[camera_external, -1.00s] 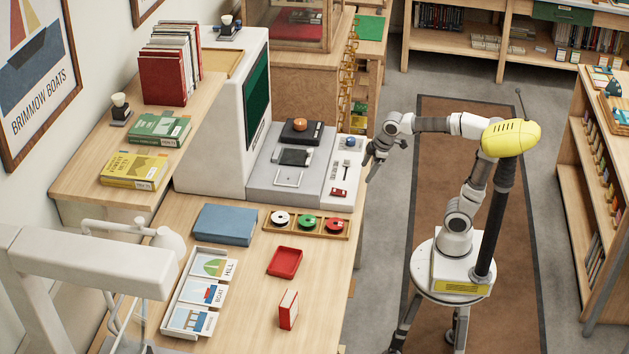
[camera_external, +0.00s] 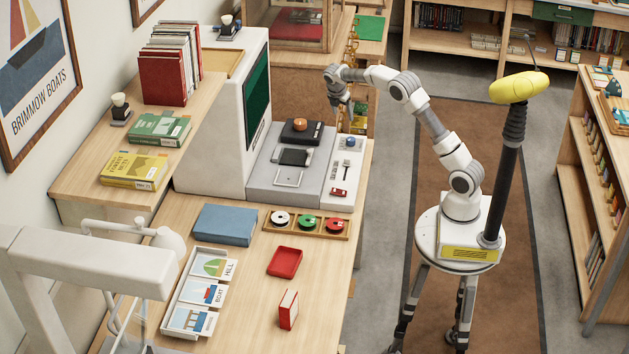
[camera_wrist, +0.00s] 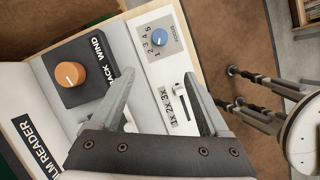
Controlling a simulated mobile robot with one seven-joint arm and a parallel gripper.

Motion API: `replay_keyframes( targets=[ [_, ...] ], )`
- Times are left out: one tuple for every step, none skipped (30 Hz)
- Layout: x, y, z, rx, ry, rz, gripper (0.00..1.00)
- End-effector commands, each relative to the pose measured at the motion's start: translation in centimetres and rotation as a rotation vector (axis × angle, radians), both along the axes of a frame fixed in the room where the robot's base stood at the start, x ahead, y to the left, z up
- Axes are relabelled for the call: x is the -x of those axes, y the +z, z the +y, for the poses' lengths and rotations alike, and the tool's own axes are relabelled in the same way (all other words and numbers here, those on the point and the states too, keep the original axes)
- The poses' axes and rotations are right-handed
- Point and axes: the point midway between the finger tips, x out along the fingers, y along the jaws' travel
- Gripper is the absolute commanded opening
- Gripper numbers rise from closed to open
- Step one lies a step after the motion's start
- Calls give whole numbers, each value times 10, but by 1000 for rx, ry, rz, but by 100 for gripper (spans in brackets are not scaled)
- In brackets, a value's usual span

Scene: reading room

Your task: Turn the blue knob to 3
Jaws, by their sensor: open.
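The blue knob (camera_wrist: 159,38) is on a white control panel (camera_wrist: 146,49), beside a printed row of numbers 1 to 5. I cannot read for sure which number its pale mark points to. The knob also shows in the external view (camera_external: 350,142), at the far end of the panel. My gripper (camera_wrist: 158,77) is open and empty. In the wrist view the knob lies ahead of the gap between its fingertips, apart from them. In the external view my gripper (camera_external: 349,112) hangs pointing down, above the knob's end of the panel.
An orange knob (camera_wrist: 70,75) on a black box stands left of the blue knob. A slider (camera_wrist: 181,90) marked 1x, 2x, 3x is nearer the gripper. A red part (camera_external: 339,192) sits at the panel's near end. The tall reader screen (camera_external: 258,98) stands left.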

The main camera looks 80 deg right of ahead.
Motion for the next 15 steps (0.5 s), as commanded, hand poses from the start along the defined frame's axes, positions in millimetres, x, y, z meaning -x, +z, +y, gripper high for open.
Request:
replay_keyframes(
  targets=[
    [1,0,-8,1,14,20,79],
    [1,-2,-11,2,24,29,79],
    [1,-4,-14,3,32,38,79],
    [1,-5,-15,3,39,43,79],
    [1,-7,-16,2,42,47,79],
    [1,-10,-18,2,45,49,79],
    [2,-12,-19,3,46,51,79],
    [2,-15,-20,3,46,51,79],
    [3,-19,-21,3,46,51,79],
    [4,-23,-23,3,45,51,79],
    [5,-28,-24,2,45,51,79],
    [6,-35,-27,2,44,52,79],
    [7,-41,-29,2,43,52,79],
    [8,-47,-31,1,43,52,79],
    [9,-55,-34,1,42,51,79]
  ],
)
